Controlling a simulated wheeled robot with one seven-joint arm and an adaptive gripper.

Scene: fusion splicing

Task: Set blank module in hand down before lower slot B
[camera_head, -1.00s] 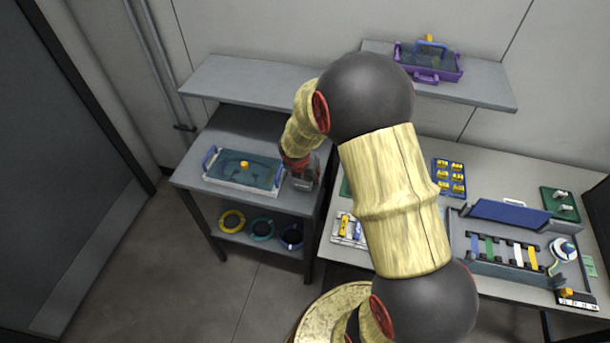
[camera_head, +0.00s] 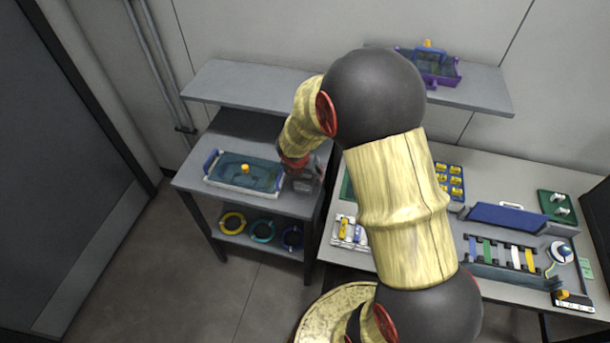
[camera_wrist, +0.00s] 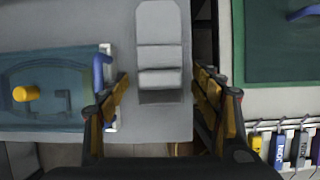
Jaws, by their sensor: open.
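My gripper (camera_wrist: 163,92) is open, with its two yellow-and-black fingers wide apart. It also shows, small and partly hidden by my wrist, over the right edge of the grey side table (camera_head: 228,150) in the head view. A light grey stepped block (camera_wrist: 161,42) lies beyond and between the fingertips in the wrist view, near the table's edge. Neither finger visibly touches it. It may be the blank module; I cannot tell for sure. No marking of slot B can be made out in either view.
A blue-handled tray with a blue lid (camera_head: 245,171) stands left of my gripper. Several coloured rings (camera_head: 262,230) lie on the shelf below. The workbench (camera_head: 500,162) to the right, across a narrow gap, carries a green mat (camera_wrist: 280,45) and a rack of coloured pieces (camera_wrist: 290,145).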

